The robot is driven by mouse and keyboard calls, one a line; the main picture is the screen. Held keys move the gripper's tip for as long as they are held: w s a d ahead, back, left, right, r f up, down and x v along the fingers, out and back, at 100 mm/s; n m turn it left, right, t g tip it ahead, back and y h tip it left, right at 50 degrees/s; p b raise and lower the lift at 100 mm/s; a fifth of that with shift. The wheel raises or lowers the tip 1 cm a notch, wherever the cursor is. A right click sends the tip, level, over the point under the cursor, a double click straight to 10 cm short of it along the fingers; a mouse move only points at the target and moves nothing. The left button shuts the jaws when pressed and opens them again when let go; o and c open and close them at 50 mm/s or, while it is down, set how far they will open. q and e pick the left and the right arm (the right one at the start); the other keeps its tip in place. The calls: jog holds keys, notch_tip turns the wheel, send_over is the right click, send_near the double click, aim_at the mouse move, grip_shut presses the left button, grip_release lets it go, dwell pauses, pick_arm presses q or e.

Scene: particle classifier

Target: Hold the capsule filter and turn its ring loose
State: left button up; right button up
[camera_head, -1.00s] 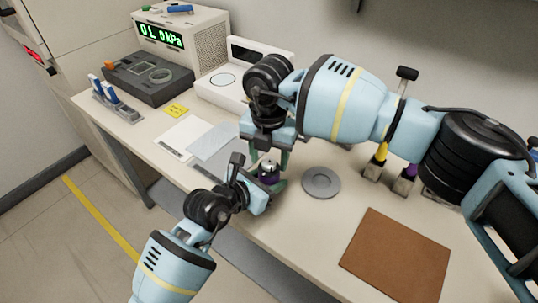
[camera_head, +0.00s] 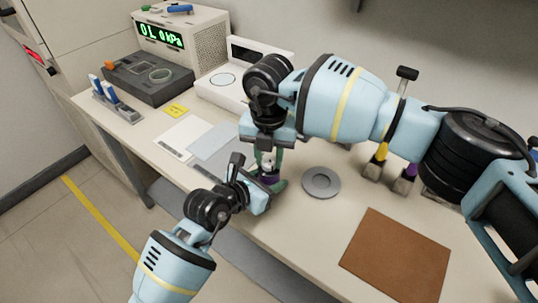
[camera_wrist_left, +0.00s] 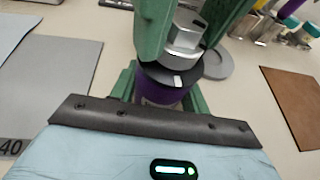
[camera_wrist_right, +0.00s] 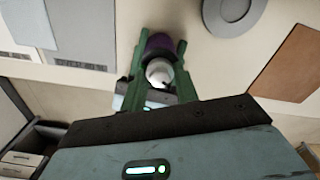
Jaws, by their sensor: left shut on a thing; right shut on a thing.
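The capsule filter (camera_head: 269,179) stands upright near the table's front edge, with a purple body (camera_wrist_left: 160,90), a dark collar bearing a white mark (camera_wrist_left: 176,78) and a silver top (camera_wrist_left: 184,38). My left gripper (camera_head: 266,188) is shut on the purple body from the front left. Its green fingers show on both sides of the body in the left wrist view. My right gripper (camera_head: 268,160) comes from above and is shut on the silver top, which also shows between its fingers in the right wrist view (camera_wrist_right: 160,72). The fingers hide part of the filter.
A grey round disc (camera_head: 321,182) lies just right of the filter. A brown mat (camera_head: 396,254) lies at the front right. Tools in holders (camera_head: 384,168) stand behind the disc. Sheets (camera_head: 186,137) lie to the left. A pressure display (camera_head: 162,35) stands at the back left.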

jog(key=n, duration=1)
jog(key=shift+n, duration=0.4)
jog(key=n, duration=0.5)
jog(key=shift+f, duration=0.1)
jog(key=shift+s+f+n, duration=0.1)
jog(key=shift+n, duration=2.2)
jog(key=o, duration=1)
jog(key=shift+r, duration=0.2)
